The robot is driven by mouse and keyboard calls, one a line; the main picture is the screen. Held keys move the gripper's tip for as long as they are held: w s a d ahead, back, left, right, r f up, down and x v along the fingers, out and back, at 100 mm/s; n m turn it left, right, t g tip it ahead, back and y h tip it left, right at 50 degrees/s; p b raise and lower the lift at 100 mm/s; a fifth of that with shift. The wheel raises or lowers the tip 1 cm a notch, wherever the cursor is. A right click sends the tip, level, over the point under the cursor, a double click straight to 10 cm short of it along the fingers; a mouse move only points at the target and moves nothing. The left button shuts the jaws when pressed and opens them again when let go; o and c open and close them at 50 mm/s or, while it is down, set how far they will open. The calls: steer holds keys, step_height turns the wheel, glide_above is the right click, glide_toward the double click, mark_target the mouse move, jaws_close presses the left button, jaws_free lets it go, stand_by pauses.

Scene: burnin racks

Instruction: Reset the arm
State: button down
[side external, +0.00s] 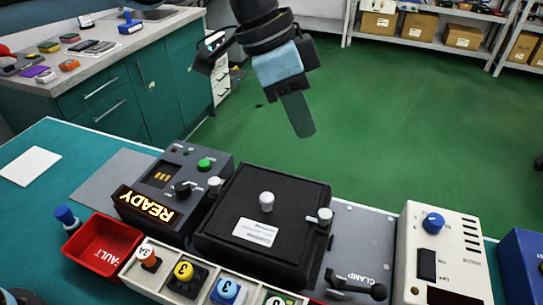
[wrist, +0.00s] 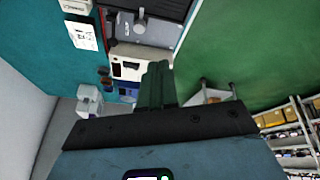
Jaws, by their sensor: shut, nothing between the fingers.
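My gripper (side external: 298,115) hangs high above the far side of the bench in the side view, with its fingers pointing down. The fingers are together with nothing between them. It touches nothing, and open air and the green floor lie behind it. In the wrist view my gripper (wrist: 157,70) shows as a dark green pair of fingers pressed together in the middle. Below and in front of it is a black lidded box (side external: 270,215) with a light knob and a white label; its lid is down.
The bench holds a lit READY box (side external: 150,205), a red FAULT bin (side external: 100,245), a tray of several coloured-top parts (side external: 165,275), a CLAMP plate (side external: 365,240) and a white unit with a blue knob (side external: 440,245). Counter (side external: 75,65) and shelves (side external: 430,30) stand behind.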

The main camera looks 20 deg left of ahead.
steer(key=s+a+f+n+t+y, duration=0.1)
steer(key=a+n+t, duration=0.45)
steer(key=a, duration=1.35)
steer(key=s+a+f+n+y, duration=0.1)
steer(key=s+a+f+n, duration=0.3)
steer(key=a, duration=0.3)
steer(key=s+a+f+n+y, duration=0.2)
steer(key=s+a+f+n, duration=0.1)
steer(key=a, duration=0.5)
steer(key=shift+s+f+n+t+y, duration=0.35)
steer(key=shift+s+f+t, duration=0.1)
steer(key=shift+s+f, duration=0.25)
steer(key=shift+d+r, duration=0.1)
